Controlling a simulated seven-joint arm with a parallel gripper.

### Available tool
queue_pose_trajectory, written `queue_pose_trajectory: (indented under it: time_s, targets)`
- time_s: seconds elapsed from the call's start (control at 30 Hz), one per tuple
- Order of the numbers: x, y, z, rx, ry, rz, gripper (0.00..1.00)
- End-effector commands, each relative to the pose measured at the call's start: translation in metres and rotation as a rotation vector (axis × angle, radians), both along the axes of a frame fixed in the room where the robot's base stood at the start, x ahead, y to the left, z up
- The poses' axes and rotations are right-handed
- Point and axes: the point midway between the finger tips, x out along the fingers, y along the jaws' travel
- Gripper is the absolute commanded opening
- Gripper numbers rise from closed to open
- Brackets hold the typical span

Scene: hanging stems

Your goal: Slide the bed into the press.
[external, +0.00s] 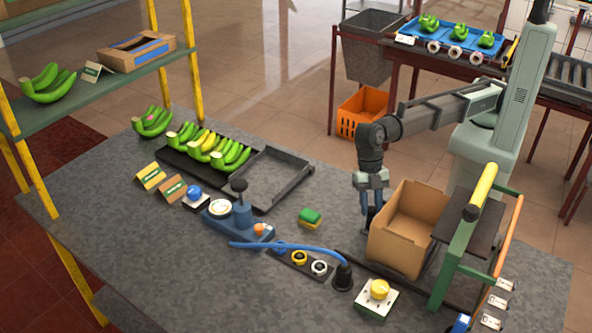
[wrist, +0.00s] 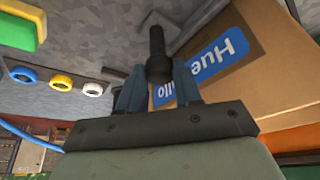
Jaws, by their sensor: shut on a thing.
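The press (external: 462,235) is a green frame with a dark plate and a yellow handle, at the right of the table in the external view. An open cardboard box (external: 405,235) stands beside it, partly in front of the frame's opening. The bed is mostly hidden under the box; dark rails (external: 350,257) show at the box's lower left. My gripper (external: 370,218) is low at the box's left side. In the wrist view, my gripper (wrist: 158,92) is shut on a dark upright handle with a round knob (wrist: 158,68), next to the box's blue label (wrist: 222,53).
A green and yellow sponge (external: 310,216), yellow and white rings (external: 300,258), a black socket with a blue cable (external: 343,277) and a yellow-knobbed box (external: 378,293) lie near the rails. A blue weighing or sealing device (external: 238,222) and banana trays (external: 278,178) stand further left.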

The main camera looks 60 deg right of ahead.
Motion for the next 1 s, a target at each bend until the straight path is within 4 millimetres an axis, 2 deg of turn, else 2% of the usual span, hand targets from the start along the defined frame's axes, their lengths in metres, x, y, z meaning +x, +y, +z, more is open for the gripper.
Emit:
queue_pose_trajectory:
  time_s: [0.03,0.2,0.5,0.73,1.0]
  targets:
    - [-0.016,-0.001,0.0,0.002,0.002,0.005,0.0]
    - [-0.059,-0.001,0.0,0.003,0.002,0.004,0.0]
    - [-0.12,0.0,0.0,0.003,0.001,0.003,0.0]
    - [-0.145,0.0,0.0,0.003,0.002,0.002,0.0]
    - [-0.153,0.0,0.0,0.001,0.003,0.0,0.0]
